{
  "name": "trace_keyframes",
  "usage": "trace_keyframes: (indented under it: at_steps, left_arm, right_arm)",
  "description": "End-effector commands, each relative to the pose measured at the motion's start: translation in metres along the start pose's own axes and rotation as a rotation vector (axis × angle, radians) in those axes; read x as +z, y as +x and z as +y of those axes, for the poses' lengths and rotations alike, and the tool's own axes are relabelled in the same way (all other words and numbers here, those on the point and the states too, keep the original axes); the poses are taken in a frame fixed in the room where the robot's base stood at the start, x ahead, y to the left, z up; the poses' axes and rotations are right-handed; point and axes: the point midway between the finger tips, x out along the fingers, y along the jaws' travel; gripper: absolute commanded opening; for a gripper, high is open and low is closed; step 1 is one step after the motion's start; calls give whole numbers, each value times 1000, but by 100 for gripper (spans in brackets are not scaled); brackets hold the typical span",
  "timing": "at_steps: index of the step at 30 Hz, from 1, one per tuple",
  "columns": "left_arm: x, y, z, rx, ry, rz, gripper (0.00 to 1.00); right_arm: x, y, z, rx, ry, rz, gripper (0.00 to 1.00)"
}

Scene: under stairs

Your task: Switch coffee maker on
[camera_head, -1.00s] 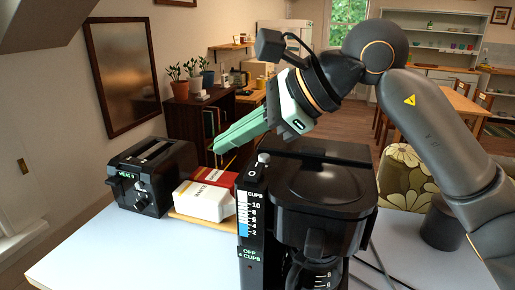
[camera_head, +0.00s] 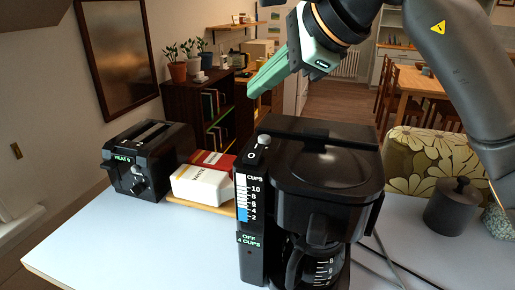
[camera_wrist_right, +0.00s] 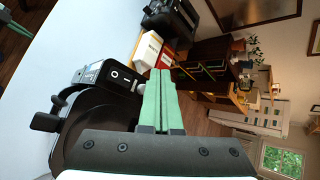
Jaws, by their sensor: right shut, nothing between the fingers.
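The black coffee maker (camera_head: 325,165) stands on the pale table, with its glass carafe (camera_head: 318,265) inside. Its front column has a blue cups gauge and a display (camera_head: 249,240) reading "OFF 4 CUPS". A pale-knobbed switch (camera_head: 262,139) with I and O marks sits on top of the column. In the right wrist view, the O and I panel (camera_wrist_right: 120,77) lies left of the fingers. My right gripper (camera_head: 252,93) is shut and empty, above and apart from the switch. Green fingers, apparently my left gripper (camera_wrist_right: 14,24), show only at the corner of the wrist view.
A black toaster (camera_head: 150,160) and a white and red box (camera_head: 203,182) on a wooden board stand left of the coffee maker. A dark lidded pot (camera_head: 452,207) and cables (camera_head: 385,262) are to its right. The table's front left is clear.

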Motion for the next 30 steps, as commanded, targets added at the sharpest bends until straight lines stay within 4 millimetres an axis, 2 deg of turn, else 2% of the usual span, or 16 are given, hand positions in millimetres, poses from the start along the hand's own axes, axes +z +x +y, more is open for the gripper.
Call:
trace_keyframes:
  at_steps: [1, 13, 30]
  left_arm:
    - [8, 6, 0, 0, 0, -1, 0]
    - [38, 34, -2, 0, 0, -2, 0]
    - [40, 36, -2, 2, 0, -3, 0]
  right_arm:
    - [-5, 8, 7, 1, 1, -1, 0]
    - [-32, 45, 34, 1, 0, -1, 0]
    - [-36, 50, 37, 1, 0, -1, 0]
